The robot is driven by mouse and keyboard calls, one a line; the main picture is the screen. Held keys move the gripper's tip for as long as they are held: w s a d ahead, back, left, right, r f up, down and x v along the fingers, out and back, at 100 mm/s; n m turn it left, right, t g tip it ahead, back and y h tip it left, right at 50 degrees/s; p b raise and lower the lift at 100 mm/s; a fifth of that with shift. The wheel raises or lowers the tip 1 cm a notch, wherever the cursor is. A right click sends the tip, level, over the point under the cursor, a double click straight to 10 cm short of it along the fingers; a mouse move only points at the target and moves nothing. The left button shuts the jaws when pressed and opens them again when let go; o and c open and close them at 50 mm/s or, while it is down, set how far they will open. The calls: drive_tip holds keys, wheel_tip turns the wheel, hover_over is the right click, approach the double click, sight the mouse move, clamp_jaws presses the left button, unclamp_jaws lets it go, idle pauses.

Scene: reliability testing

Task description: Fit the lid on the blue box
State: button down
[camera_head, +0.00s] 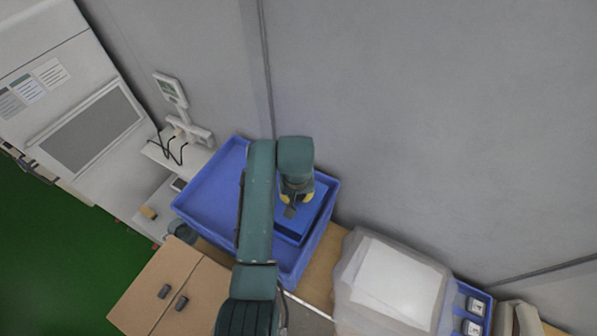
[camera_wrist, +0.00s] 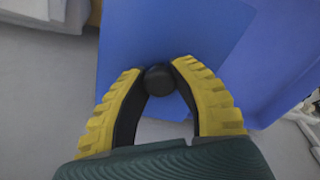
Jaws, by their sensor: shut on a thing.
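My gripper (camera_head: 297,197) is over the right part of a large blue crate and points down. In the wrist view my gripper's yellow fingers (camera_wrist: 160,82) are shut on the black knob (camera_wrist: 160,80) of a flat blue lid (camera_wrist: 175,35). The lid (camera_head: 318,203) also shows in part beneath my gripper in the head view. A smaller blue box (camera_head: 290,238) is at the same spot inside the crate, mostly hidden by the lid and my arm. I cannot tell whether the lid touches the box's rim or is a little above it.
The large blue crate (camera_head: 207,200) has an empty left part. A scale-like device with a display (camera_head: 170,88) stands behind it at the left. A translucent bin with white sheets (camera_head: 395,285) is at the right. A grey wall (camera_head: 430,110) is close behind.

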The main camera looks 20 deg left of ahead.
sight(295, 204)
drive_tip(key=shift+s+a+r+p, duration=0.15)
drive_tip(key=shift+s+r+p, duration=0.25)
drive_tip(key=shift+f+b, duration=1.95)
drive_tip(key=shift+f, duration=1)
drive_tip(key=shift+f, duration=0.4)
drive_tip(key=shift+f, duration=0.5)
drive_tip(key=shift+f+b, duration=0.35)
drive_tip(key=shift+f, duration=0.1)
drive_tip(key=shift+f, duration=0.25)
